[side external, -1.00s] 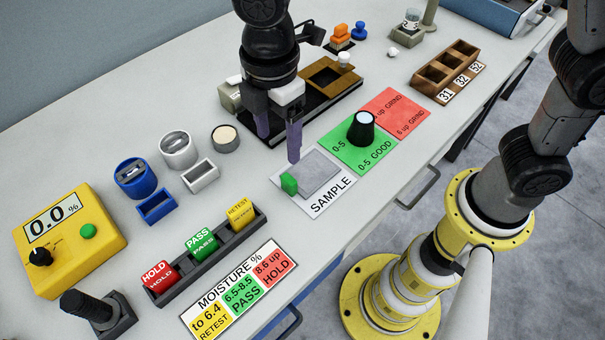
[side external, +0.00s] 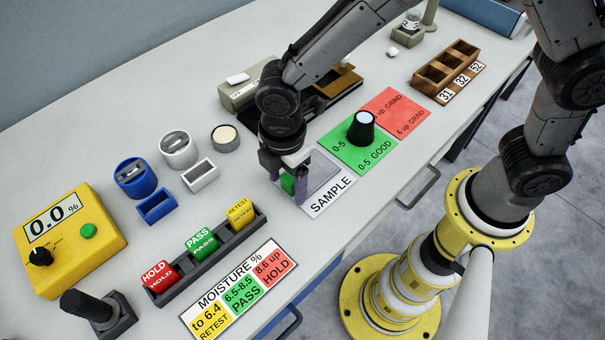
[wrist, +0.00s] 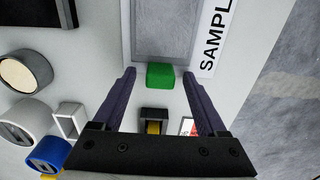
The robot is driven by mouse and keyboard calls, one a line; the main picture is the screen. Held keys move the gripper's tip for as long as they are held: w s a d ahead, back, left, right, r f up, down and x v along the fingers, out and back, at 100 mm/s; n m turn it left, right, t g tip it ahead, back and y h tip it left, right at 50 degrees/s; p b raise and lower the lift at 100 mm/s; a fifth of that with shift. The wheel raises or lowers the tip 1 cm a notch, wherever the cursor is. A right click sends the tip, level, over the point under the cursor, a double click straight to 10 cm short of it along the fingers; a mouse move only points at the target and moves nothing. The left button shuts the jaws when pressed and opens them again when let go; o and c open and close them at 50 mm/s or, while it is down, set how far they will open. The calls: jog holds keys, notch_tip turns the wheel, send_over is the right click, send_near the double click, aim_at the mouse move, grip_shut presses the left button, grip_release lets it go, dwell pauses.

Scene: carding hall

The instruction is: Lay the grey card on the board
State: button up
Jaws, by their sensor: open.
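The grey card (side external: 320,171) lies flat on the white SAMPLE sheet (side external: 334,197), partly hidden by my gripper in the side view. A green block (wrist: 160,76) sits at the card's near edge in the wrist view; I cannot tell whether it is fixed to the card. My gripper (side external: 287,180) is open, with one finger on each side of the green block, and both fingers look apart from it in the wrist view. What seems to be the board, dark with a brown frame (side external: 347,80), lies behind my arm, largely hidden.
A black knob with a pale top (side external: 361,127) stands on the green-and-red GOOD/GRIND chart (side external: 400,110), right of the sheet. A rack of coloured tags (side external: 210,255), blue and white holders and a round tin (side external: 225,138) stand left. A wooden tray (side external: 446,70) is at back right.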

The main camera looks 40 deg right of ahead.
jog(key=shift+f, duration=0.1)
jog(key=shift+c, duration=0.2)
grip_shut()
